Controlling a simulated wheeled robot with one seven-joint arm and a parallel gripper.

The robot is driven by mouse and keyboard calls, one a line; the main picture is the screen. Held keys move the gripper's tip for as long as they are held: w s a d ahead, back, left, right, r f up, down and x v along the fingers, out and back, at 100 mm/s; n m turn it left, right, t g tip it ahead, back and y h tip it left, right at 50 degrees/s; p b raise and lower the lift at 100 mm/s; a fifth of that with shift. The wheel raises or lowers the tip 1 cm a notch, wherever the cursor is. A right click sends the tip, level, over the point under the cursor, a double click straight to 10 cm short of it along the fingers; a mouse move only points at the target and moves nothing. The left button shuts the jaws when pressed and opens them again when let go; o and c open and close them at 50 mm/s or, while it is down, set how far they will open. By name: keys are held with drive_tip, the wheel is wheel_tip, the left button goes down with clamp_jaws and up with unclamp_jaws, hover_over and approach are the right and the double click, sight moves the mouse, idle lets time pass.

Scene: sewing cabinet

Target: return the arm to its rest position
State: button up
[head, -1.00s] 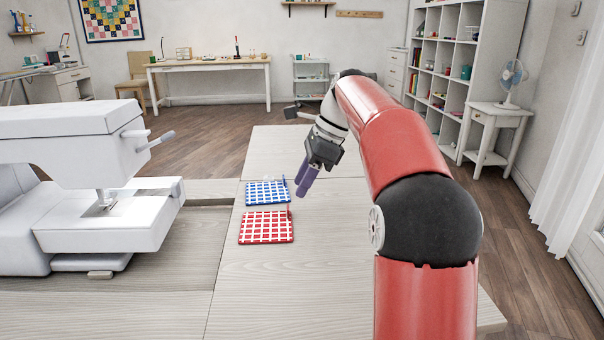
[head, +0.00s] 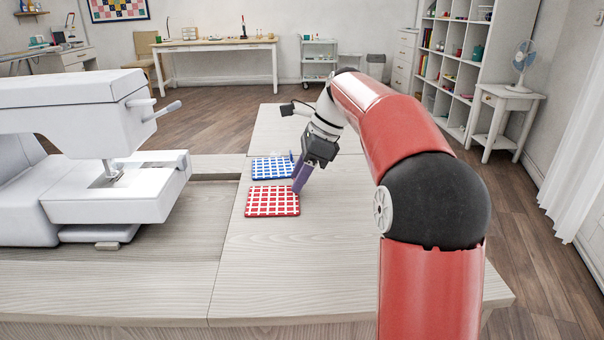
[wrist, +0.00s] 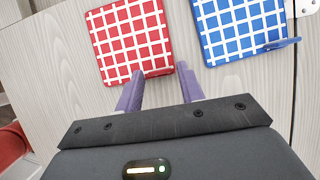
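My gripper (head: 298,188) points down at the right edge of the red-and-white checked pad (head: 272,202). In the wrist view its two purple fingers (wrist: 160,72) stand apart with nothing between them, and their tips overlap the near edge of the red pad (wrist: 128,38). I cannot tell whether they touch the pad. My arm reaches forward over the table, bent at the elbow. A blue-and-white checked pad (head: 270,168) lies just behind the red one. It also shows in the wrist view (wrist: 240,28), with a blue tab at its edge.
The pads lie on a pale wood table (head: 255,265). A white sewing machine (head: 105,160) stands at the left. The tabletop in front of the pads is clear. A side table with a fan (head: 523,55) and a cube shelf (head: 465,60) stand at the back right.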

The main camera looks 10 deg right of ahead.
drive_tip(key=c, duration=0.7)
drive_tip(key=shift+r+p, duration=0.95)
drive_tip(key=shift+r, duration=1.55)
